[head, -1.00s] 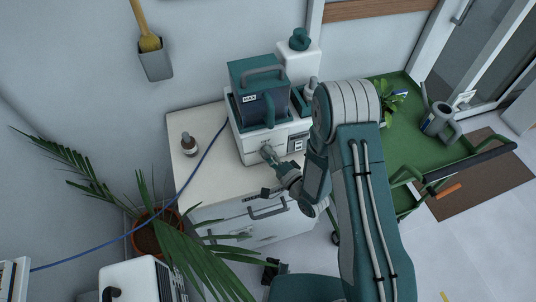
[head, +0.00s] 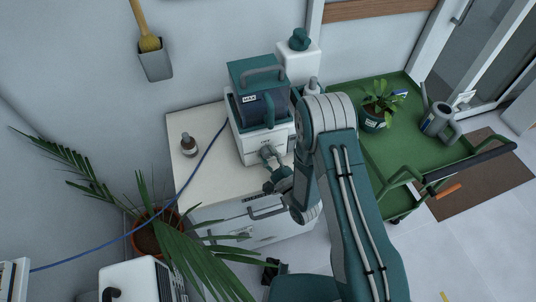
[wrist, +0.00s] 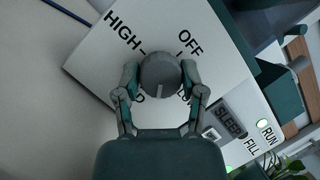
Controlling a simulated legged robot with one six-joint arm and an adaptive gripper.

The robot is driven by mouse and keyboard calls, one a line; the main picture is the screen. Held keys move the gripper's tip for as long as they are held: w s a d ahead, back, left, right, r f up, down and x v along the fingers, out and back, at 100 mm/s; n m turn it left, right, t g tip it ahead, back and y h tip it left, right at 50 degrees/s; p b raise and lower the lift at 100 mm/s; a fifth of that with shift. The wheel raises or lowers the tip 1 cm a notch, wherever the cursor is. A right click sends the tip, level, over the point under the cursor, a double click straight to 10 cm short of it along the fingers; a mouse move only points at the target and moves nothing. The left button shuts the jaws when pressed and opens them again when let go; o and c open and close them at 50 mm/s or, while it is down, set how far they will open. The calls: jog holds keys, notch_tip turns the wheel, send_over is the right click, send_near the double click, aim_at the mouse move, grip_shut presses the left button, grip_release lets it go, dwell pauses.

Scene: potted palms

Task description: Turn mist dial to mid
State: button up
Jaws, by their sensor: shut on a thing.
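The mist dial (wrist: 160,72) is a round grey knob on the white front panel of the humidifier (head: 262,145), which carries a teal tank. My gripper (wrist: 158,82) is shut on the dial, one finger on each side. A pale mark on the knob points down in the wrist view, between two labels partly hidden by my fingers; the left one ends in D. HIGH is at upper left and OFF at upper right. In the head view my gripper (head: 268,154) is at the panel, and the dial is too small to read.
A green cart (head: 400,145) stands right, a potted palm (head: 155,235) left.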

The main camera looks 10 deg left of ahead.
jog(key=shift+s+d+f, duration=0.1)
jog(key=shift+f, duration=0.2)
jog(key=o, duration=1)
jog(key=shift+c, duration=0.2)
jog(key=shift+o, duration=0.9)
jog(key=shift+r, duration=0.15)
jog(key=shift+r, duration=0.1)
